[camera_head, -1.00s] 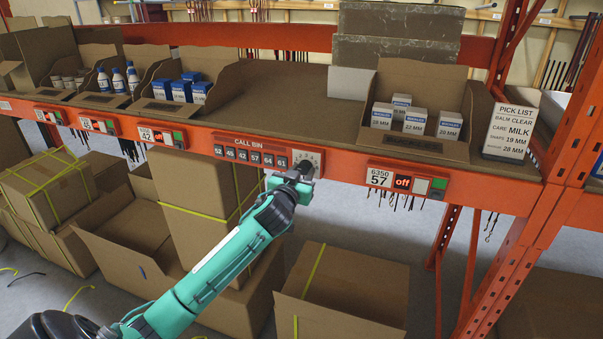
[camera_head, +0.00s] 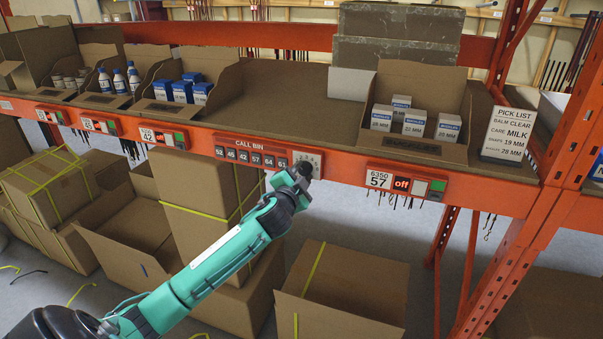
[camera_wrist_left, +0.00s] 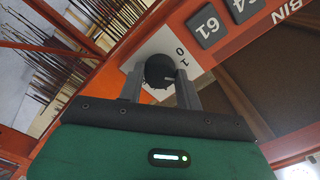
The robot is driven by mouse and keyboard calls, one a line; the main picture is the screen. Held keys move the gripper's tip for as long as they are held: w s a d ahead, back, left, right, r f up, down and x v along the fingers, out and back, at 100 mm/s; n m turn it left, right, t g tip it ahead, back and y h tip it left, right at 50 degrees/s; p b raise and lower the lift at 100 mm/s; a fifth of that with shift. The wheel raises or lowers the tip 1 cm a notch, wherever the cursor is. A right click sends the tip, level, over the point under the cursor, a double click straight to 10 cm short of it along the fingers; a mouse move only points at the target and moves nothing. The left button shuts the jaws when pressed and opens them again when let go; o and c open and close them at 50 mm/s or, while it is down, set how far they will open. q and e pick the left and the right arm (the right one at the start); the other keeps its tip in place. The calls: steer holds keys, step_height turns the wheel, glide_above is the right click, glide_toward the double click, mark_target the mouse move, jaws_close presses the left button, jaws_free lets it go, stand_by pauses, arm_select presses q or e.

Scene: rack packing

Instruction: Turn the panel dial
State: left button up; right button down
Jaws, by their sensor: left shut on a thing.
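The panel dial (camera_wrist_left: 160,70) is a black round knob on a white plate (camera_wrist_left: 150,48) marked with "0" and "1". It sits at the right end of the red "CALL BIN" panel (camera_head: 249,156). My left gripper (camera_wrist_left: 161,85) has a finger on each side of the dial and is shut on it. In the head view my left gripper (camera_head: 303,171) reaches the plate from below and hides the dial's face. My right gripper is in neither view.
The panel runs along the orange shelf beam (camera_head: 340,168), with number buttons left of the dial. A "57" label unit (camera_head: 405,183) is to the right. Open cartons (camera_head: 340,290) stand below. A pick list card (camera_head: 507,133) stands on the shelf at right.

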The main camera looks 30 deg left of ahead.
arm_select(q)
steer(key=shift+m, duration=0.9)
steer(key=o, duration=1)
steer(key=b+v, duration=0.5)
steer(key=v, duration=0.8)
steer(key=shift+s+d, duration=0.25)
steer(key=shift+s, duration=0.1)
